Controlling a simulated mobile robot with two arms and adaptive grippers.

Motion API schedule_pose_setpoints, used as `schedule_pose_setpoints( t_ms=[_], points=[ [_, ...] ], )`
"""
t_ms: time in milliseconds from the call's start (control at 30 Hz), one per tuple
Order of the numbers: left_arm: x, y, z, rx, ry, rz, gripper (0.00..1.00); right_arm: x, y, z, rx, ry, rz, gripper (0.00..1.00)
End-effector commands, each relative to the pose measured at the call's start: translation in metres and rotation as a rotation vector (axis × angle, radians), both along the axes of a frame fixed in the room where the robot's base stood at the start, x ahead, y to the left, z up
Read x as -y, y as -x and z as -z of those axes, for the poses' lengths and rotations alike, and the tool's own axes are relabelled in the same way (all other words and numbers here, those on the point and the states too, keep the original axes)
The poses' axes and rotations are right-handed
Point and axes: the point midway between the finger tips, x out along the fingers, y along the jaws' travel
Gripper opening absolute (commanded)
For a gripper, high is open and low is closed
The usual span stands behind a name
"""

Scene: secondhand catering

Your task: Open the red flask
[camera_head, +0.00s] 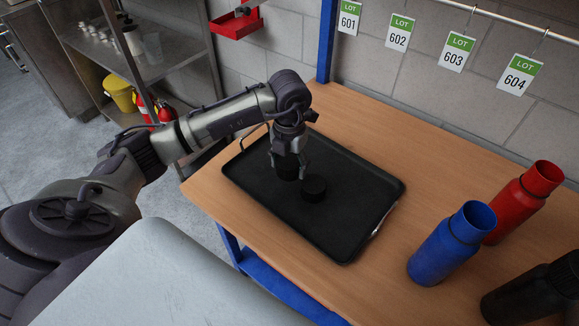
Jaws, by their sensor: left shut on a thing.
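The red flask (516,207) stands upright at the right of the wooden table, with its wide red mouth open and no cap on it. My left gripper (288,162) is over the black tray (352,232), away from the flask. It is shut on a dark round piece that looks like a black cap (288,173), partly hidden by the fingers. Another black cap (313,188) lies on the tray just right of the gripper. My right gripper is not in view.
A blue flask (443,252), also open, stands in front of the red one. A dark flask (530,295) is cut off at the lower right corner. Lot tags (457,50) hang from a rail behind. The table's back middle (400,135) is clear.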

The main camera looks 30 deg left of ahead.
Motion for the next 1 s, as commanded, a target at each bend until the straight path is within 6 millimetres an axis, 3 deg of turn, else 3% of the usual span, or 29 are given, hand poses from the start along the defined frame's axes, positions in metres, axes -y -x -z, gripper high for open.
schedule_pose_setpoints(
  t_ms=[100,267,633,1000],
  points=[
    [-0.014,-0.016,0.012,-0.002,0.001,-0.002,0.24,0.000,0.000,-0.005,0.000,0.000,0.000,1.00],
    [-0.024,-0.027,0.021,0.000,0.001,0.001,0.24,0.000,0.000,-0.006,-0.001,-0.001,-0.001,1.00],
    [-0.025,-0.028,0.061,-0.002,0.001,0.003,0.24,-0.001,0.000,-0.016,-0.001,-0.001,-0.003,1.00],
    [-0.025,-0.028,0.067,0.002,0.001,0.003,0.24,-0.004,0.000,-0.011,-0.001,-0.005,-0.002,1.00]
  ],
)
